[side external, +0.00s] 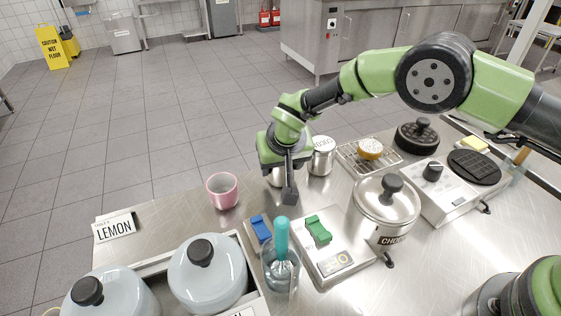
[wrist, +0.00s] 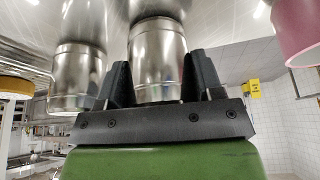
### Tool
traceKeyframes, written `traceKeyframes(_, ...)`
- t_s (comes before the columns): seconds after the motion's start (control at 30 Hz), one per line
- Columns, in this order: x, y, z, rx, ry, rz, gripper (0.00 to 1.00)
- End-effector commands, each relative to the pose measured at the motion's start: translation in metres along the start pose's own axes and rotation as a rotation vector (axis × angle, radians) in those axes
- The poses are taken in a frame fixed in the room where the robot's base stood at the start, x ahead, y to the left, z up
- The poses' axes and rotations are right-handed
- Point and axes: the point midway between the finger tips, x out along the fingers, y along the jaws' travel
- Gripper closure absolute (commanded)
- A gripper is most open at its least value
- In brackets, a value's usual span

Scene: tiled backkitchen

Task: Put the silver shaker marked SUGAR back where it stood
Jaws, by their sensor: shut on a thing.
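My gripper (side external: 288,188) is shut on a silver shaker (side external: 274,179), which is mostly hidden behind the dark fingers in the side view. In the wrist view the held shaker (wrist: 158,60) sits between the two fingers of my gripper (wrist: 162,82), its marking out of sight. A second silver shaker (side external: 321,160) stands on the steel table just right of my gripper, with lettering near its top too small to read surely. It also shows in the wrist view (wrist: 77,75), left of the held one. I cannot tell whether the held shaker touches the table.
A pink mug (side external: 222,191) stands left of my gripper.

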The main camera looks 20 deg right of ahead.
Motion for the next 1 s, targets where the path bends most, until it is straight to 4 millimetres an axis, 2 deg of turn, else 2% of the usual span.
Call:
traceKeyframes(0.37, 0.004, 0.000, 0.001, 0.000, 0.001, -0.001, 0.67)
traceKeyframes(0.4, 0.004, 0.000, 0.001, 0.000, 0.001, -0.001, 0.33)
traceKeyframes(0.5, 0.003, 0.000, 0.001, 0.000, 0.001, -0.001, 0.14)
traceKeyframes(0.8, 0.001, 0.000, 0.000, 0.001, 0.001, -0.001, 0.14)
traceKeyframes(1.0, -0.021, -0.001, -0.001, 0.000, 0.002, -0.002, 0.14)
